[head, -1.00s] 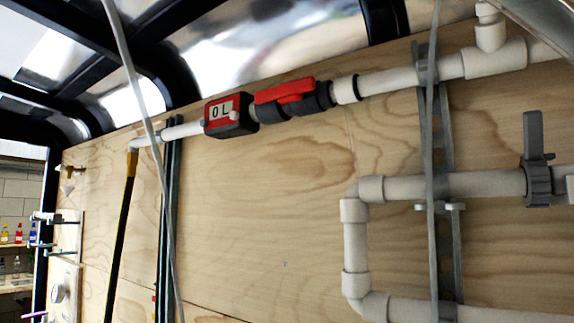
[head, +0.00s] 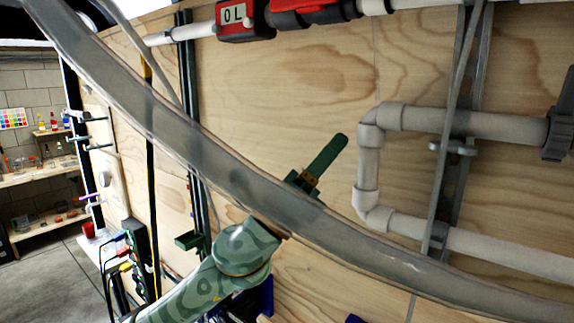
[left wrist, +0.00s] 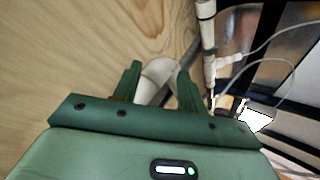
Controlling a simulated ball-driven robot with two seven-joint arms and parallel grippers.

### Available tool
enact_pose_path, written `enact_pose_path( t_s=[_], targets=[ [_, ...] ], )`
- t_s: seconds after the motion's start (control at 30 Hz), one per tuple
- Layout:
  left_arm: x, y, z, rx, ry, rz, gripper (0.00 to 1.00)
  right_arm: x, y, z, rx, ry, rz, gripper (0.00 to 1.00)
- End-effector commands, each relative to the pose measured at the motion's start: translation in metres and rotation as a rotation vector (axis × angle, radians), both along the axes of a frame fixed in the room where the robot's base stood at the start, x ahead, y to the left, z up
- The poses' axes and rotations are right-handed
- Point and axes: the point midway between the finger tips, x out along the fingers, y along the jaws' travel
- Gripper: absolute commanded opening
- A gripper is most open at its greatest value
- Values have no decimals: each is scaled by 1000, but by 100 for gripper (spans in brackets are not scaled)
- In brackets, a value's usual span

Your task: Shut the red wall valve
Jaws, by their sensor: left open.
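The red wall valve (head: 312,13) is at the top edge of the head view, partly cut off, with its red handle along the pipe. Just left of it on the same pipe is a red and black meter (head: 243,20) reading 0 L. My green left gripper (head: 325,158) is well below the valve, in front of the plywood wall, pointing up and right and touching nothing I can make out. In the left wrist view my left gripper (left wrist: 160,82) is open, with a white pipe behind the gap. The valve is not recognisable there. My right gripper is out of view.
A clear hose (head: 200,140) crosses the head view in front of my left arm. White pipes (head: 368,170) with a grey-handled valve (head: 560,125) run on the right of the wall. Shelves (head: 40,170) stand at far left. The plywood between is mostly bare.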

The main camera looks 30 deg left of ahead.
Motion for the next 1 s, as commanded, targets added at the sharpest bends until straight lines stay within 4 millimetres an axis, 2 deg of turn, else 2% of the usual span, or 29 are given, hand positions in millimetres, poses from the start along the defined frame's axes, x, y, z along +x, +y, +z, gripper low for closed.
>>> enact_pose_path(
  t_s=[0.03,0.1,0.17,0.23,0.27,0.37,0.5,0.6,0.7,0.77,0.87,1.0],
  targets=[
    [-12,-12,39,200,-165,19,42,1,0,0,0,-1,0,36],
    [-29,-27,76,491,-370,70,42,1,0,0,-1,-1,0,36],
    [-41,-32,100,740,-525,139,42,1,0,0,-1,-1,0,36],
    [-52,-25,123,1027,-669,247,42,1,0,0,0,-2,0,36],
    [-56,-17,132,1147,-717,301,42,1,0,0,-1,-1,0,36],
    [-70,23,163,1506,-797,493,42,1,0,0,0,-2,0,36],
    [-100,92,198,1845,-754,717,42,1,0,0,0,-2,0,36],
    [-121,128,212,1968,-689,811,42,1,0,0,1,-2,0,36],
    [-133,147,218,2023,-646,853,42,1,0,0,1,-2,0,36],
    [-133,150,218,2036,-635,859,42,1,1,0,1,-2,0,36],
    [-124,146,218,2039,-634,857,42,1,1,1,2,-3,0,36],
    [-98,131,218,2037,-638,854,42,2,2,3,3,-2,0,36]
  ],
)
